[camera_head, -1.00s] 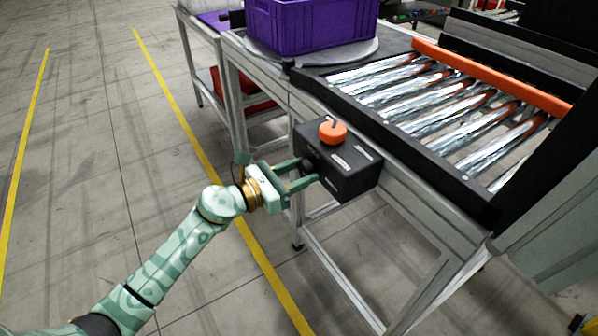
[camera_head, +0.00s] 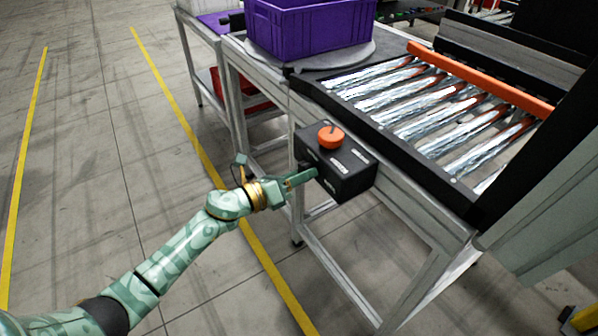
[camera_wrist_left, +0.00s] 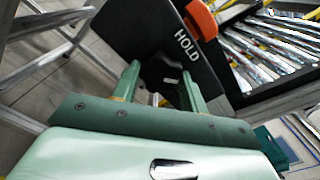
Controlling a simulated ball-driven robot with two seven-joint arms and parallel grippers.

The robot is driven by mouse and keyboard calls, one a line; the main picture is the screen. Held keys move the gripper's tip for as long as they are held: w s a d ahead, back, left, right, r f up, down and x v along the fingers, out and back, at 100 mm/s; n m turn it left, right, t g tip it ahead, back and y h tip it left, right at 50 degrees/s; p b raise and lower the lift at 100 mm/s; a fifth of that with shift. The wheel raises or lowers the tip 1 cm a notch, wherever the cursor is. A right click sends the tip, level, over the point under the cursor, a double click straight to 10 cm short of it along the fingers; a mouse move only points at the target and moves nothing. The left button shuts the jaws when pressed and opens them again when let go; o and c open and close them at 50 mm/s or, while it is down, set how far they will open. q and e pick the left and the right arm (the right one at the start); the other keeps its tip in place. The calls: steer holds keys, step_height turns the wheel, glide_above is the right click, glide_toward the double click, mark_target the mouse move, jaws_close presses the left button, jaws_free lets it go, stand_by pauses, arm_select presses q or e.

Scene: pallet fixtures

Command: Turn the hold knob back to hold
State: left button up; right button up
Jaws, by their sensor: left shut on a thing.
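A black control box (camera_head: 348,178) is fixed to the near side of the conveyor frame, with an orange mushroom button (camera_head: 331,136) on top. In the left wrist view the box face (camera_wrist_left: 140,25) carries the white word HOLD (camera_wrist_left: 187,47). The black hold knob (camera_wrist_left: 158,68) sticks out of that face and has a small pale mark. My left gripper (camera_head: 308,176) is at the box's left face, shut on the knob, with one finger on each side of it in the wrist view (camera_wrist_left: 160,76). In the head view the knob is mostly hidden. My right gripper is out of view.
A roller conveyor (camera_head: 440,120) with an orange rail (camera_head: 480,80) lies behind the box. A purple crate (camera_head: 310,25) stands on a round grey plate (camera_head: 350,57) at the back. Frame legs stand below the box. The floor (camera_head: 90,170) at left is clear.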

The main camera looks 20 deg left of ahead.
arm_select(q)
steer(key=n+p, duration=0.4)
steer(key=n, duration=0.6)
steer(key=shift+r, duration=0.1)
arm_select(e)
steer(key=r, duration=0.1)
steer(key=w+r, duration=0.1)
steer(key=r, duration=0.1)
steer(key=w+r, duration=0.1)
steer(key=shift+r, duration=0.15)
arm_select(q)
steer(key=shift+n, duration=0.3)
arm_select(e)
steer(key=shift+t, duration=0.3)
arm_select(q)
steer(key=o, duration=1)
steer(key=shift+s+a+p, duration=0.1)
steer(key=shift+s+p, duration=0.05)
steer(key=shift+p, duration=0.15)
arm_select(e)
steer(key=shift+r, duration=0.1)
arm_select(q)
steer(key=p+v, duration=0.2)
steer(key=v, duration=1.4)
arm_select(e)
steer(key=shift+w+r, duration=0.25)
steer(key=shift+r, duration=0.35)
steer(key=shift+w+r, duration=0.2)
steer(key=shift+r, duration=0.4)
